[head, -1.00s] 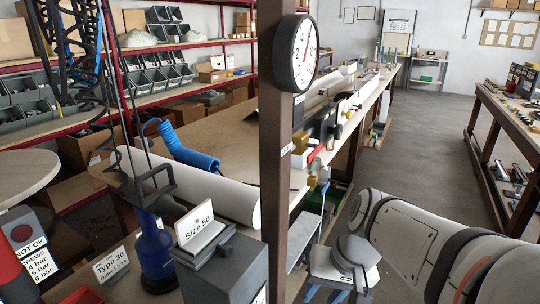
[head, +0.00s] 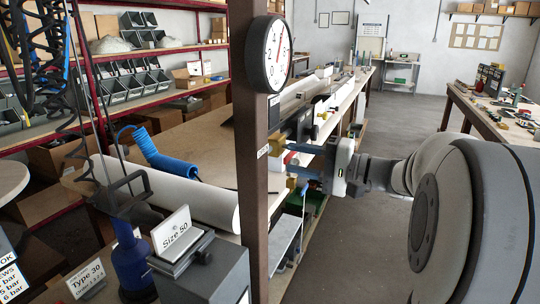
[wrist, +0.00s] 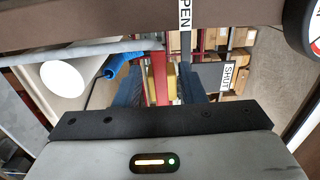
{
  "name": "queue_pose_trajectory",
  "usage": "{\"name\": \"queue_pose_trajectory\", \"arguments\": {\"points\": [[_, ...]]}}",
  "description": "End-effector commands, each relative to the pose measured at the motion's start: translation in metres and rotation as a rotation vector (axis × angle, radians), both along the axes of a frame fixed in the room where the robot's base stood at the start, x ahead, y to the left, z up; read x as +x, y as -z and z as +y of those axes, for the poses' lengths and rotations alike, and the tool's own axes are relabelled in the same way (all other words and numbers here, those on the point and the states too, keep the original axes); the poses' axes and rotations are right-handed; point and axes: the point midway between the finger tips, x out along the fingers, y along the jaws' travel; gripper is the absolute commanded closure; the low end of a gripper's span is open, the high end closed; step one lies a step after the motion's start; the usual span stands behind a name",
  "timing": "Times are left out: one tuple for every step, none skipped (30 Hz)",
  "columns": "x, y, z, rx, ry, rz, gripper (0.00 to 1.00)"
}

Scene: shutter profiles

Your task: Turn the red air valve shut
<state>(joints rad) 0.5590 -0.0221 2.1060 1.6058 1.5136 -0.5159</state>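My gripper (head: 289,159) is at the brown post, level with the brass valve, and points left. In the wrist view its two blue fingers (wrist: 158,70) are open. The red valve handle (wrist: 158,84) lies between them, with a visible gap on the sides, and a brass part (wrist: 172,82) shows beside it. The handle lines up with the OPEN label (wrist: 185,14); the SHUT label (wrist: 236,76) is to its right. Contact with the handle cannot be seen.
The brown post (head: 248,130) carries a round pressure gauge (head: 268,54) above my gripper. A long workbench (head: 205,135) with a white roll (head: 165,190) and blue coiled hose (head: 170,165) is behind the post. The aisle floor (head: 405,125) is clear.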

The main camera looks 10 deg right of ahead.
Motion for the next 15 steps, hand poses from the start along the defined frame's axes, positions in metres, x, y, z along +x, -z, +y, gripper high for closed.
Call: {"name": "queue_pose_trajectory", "arguments": {"points": [[0.005, -0.001, 0.008, 0.001, -0.004, 0.001, 0.64], [0.008, -0.001, 0.012, 0.001, -0.004, 0.002, 0.64], [0.011, -0.001, 0.017, 0.0, -0.004, 0.002, 0.64], [0.013, -0.001, 0.02, 0.0, -0.003, 0.002, 0.64], [0.016, -0.001, 0.024, 0.0, -0.004, 0.002, 0.64], [0.019, -0.001, 0.027, 0.0, -0.002, 0.002, 0.64], [0.021, -0.001, 0.029, 0.0, -0.002, 0.002, 0.64], [0.022, 0.0, 0.032, 0.0, -0.002, 0.002, 0.64], [0.024, 0.0, 0.034, 0.0, -0.002, 0.003, 0.64], [0.025, 0.0, 0.035, 0.0, -0.001, 0.003, 0.64], [0.026, 0.0, 0.036, -0.001, 0.0, 0.002, 0.64], [0.027, 0.0, 0.037, -0.001, 0.001, 0.002, 0.64], [0.027, 0.0, 0.038, -0.001, 0.001, 0.002, 0.64], [0.027, 0.0, 0.038, -0.001, 0.001, 0.002, 0.64], [0.027, 0.001, 0.038, -0.001, 0.001, 0.002, 0.64]]}}
